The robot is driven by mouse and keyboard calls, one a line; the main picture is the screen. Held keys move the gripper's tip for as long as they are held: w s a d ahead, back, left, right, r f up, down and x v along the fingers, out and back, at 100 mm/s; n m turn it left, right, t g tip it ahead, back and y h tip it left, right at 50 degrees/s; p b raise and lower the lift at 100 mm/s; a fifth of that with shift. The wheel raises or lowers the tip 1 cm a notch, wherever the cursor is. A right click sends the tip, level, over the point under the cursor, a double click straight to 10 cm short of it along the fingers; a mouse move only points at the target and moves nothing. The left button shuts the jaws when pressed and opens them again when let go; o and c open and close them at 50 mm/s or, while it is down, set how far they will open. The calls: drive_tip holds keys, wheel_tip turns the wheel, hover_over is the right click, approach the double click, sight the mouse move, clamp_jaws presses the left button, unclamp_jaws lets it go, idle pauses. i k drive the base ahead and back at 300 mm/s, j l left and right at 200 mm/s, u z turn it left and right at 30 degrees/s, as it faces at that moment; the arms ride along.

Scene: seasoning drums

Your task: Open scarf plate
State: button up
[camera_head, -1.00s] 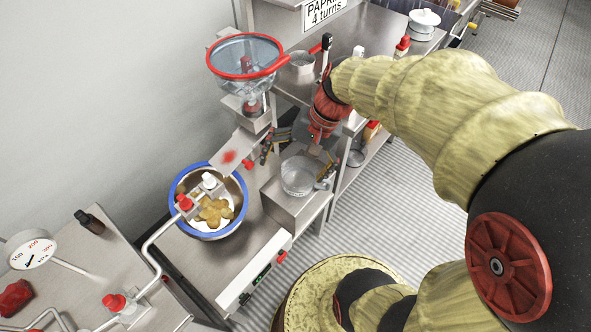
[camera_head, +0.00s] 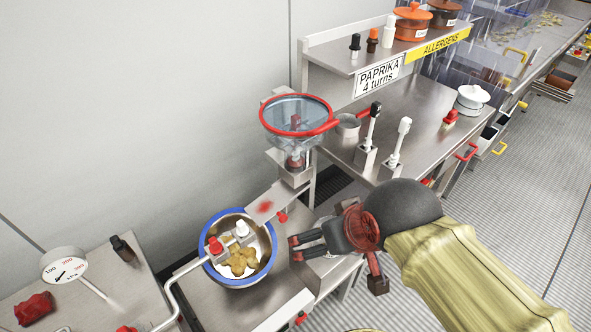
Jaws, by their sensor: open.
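A slanted metal plate (camera_head: 258,204) with a patch of red powder, which looks like the scarf plate, slopes from under the funnel towards the drum bowl. A red knob (camera_head: 282,217) sits at its right edge. The blue-rimmed bowl (camera_head: 238,276) below holds golden pieces on a white surface. My gripper (camera_head: 294,248) is open and empty, to the right of the bowl and below the knob, apart from the plate. Its dark fingers point left. The clear funnel (camera_head: 296,117) with a red rim stands above the plate.
A bent pipe with a red-and-white fitting (camera_head: 215,246) reaches over the bowl. A pressure gauge (camera_head: 64,264) and a dark bottle (camera_head: 122,248) are at the left. Upright levers (camera_head: 399,140) stand on the bench behind my gripper. Open floor lies to the right.

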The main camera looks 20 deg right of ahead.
sight(268, 204)
drive_tip(key=k+z, duration=0.2)
drive_tip(key=z, duration=0.3)
drive_tip(key=k+l+z, duration=0.15)
drive_tip(key=z, duration=0.35)
